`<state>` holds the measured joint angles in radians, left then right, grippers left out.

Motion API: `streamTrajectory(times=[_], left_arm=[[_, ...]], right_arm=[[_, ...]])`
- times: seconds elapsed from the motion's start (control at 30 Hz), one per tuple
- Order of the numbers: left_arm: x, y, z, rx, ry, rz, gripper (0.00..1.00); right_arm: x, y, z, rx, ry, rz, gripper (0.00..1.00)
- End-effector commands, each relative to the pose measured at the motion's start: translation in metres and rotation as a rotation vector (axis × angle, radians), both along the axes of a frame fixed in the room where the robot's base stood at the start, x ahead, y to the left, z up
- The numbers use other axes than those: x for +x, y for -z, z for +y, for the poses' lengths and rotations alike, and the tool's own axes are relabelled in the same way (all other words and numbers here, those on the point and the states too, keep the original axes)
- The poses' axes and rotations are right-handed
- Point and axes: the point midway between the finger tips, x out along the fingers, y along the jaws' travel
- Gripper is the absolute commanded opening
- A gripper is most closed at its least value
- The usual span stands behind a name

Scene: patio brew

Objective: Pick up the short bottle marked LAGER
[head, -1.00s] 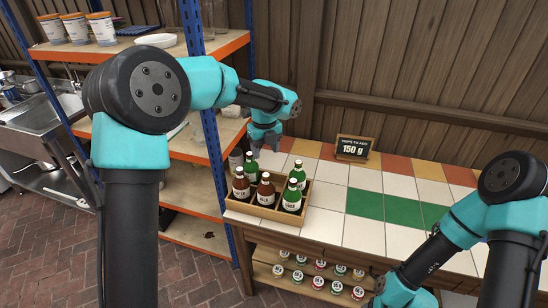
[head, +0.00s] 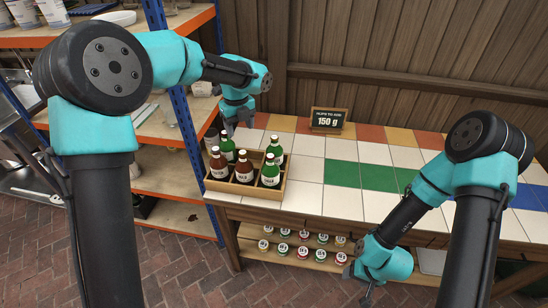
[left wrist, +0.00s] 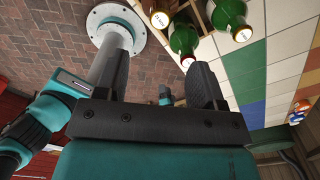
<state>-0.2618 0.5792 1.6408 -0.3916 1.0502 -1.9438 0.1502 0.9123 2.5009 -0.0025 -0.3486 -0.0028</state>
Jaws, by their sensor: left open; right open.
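A wooden crate (head: 233,189) on the tiled counter holds green and brown bottles standing upright. The front right green bottle (head: 270,172) has a white label that seems to read LAGER, but it is too small to be sure. Another green bottle (head: 275,146) stands behind it, and a third (head: 227,149) at the back left. Brown bottles (head: 218,164) are at the front left. My left gripper (head: 236,130) is open and empty, just behind the crate. In the left wrist view, green bottles (left wrist: 183,40) lie beyond its fingers. My right gripper (head: 363,289) is open, low before the counter.
A small sign (head: 327,119) reading 150 g stands at the back of the counter. Several capped jars (head: 303,251) sit on the shelf under it. A blue-posted rack (head: 183,140) stands left of the crate. The counter right of the crate is clear.

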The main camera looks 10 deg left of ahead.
Motion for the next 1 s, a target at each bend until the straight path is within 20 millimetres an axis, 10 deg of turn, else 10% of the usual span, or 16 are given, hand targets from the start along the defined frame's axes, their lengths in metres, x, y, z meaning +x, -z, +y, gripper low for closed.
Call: streamTrajectory(times=[0.27, 0.7, 1.0], left_arm=[[0.014, -0.005, -0.013, 0.014, -0.058, -0.004, 0.63], [0.083, -0.048, -0.11, 0.095, -0.525, -0.057, 0.63], [0.088, -0.053, -0.12, 0.105, -0.591, -0.065, 0.63]], right_arm=[[0.0, 0.0, 0.0, 0.0, 0.0, 0.0, 0.58], [0.0, 0.0, 0.0, 0.0, 0.0, 0.0, 0.58], [0.0, 0.0, 0.0, 0.0, 0.0, 0.0, 0.58]])
